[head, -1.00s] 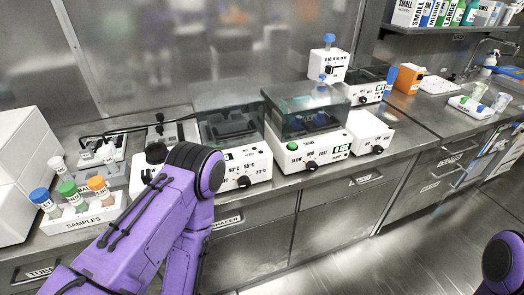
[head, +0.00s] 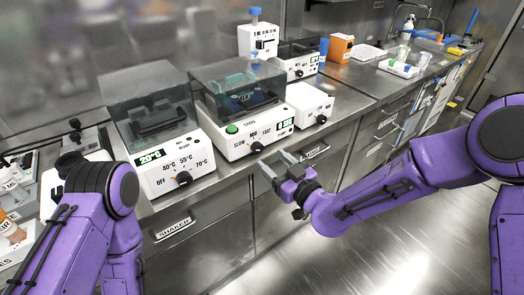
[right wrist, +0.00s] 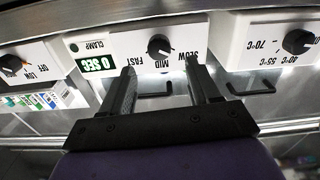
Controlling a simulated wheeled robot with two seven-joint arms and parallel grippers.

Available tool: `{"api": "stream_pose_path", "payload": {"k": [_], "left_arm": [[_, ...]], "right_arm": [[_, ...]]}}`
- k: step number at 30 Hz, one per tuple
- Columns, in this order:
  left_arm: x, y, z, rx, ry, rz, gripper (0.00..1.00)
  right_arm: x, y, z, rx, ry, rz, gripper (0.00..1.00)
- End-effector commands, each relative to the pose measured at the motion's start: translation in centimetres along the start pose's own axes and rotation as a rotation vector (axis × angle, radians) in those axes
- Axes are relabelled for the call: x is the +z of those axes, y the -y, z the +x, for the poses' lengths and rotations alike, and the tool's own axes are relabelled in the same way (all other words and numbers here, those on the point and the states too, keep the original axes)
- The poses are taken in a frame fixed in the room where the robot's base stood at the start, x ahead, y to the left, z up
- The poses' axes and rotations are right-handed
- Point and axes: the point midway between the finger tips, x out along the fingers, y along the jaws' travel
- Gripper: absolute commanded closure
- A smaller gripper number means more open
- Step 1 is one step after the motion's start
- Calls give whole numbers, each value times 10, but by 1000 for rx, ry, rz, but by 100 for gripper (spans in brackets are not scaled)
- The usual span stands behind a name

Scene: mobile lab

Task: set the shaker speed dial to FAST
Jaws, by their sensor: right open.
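The shaker (head: 240,140) is a white box with a dark clear lid, a green button and a green display. Its black speed dial (head: 256,147) is on the front panel, with SLOW, MID and FAST labels. In the right wrist view the panel is upside down; the dial (right wrist: 158,45) has a white mark that appears to lean towards SLOW. My right gripper (head: 275,162) is open and empty in front of and below the dial. In the right wrist view its fingers (right wrist: 160,75) point at the panel, apart from the dial. My left gripper is out of view.
A heater (head: 165,160) with temperature labels stands left of the shaker. A small white box (head: 310,104) with a dial stands on its right. Drawers with bar handles (head: 314,150) lie below the counter edge. The floor in front is clear.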

Motion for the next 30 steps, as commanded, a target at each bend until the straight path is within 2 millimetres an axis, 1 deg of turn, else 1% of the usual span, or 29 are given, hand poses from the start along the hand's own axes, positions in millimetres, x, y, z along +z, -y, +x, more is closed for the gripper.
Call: {"api": "stream_pose_path", "payload": {"k": [1,3,6,9,12,19,20,21,23,24,30], "left_arm": [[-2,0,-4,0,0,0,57],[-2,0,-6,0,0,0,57],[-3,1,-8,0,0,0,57],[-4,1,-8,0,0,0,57],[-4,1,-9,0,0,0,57],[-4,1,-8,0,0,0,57],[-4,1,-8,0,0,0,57],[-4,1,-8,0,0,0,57],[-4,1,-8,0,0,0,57],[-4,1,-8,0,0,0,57],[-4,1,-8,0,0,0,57]], "right_arm": [[-2,0,12,1,-1,2,39],[-1,0,27,2,1,1,39],[0,0,45,2,2,3,39],[1,-1,56,3,3,3,39],[1,-1,62,4,2,4,39],[2,-1,63,3,4,5,39],[2,-1,63,3,4,5,49],[2,-1,63,3,4,5,62],[2,-1,63,3,4,5,81],[2,-1,63,4,4,5,94],[2,-3,62,6,4,10,95]]}}
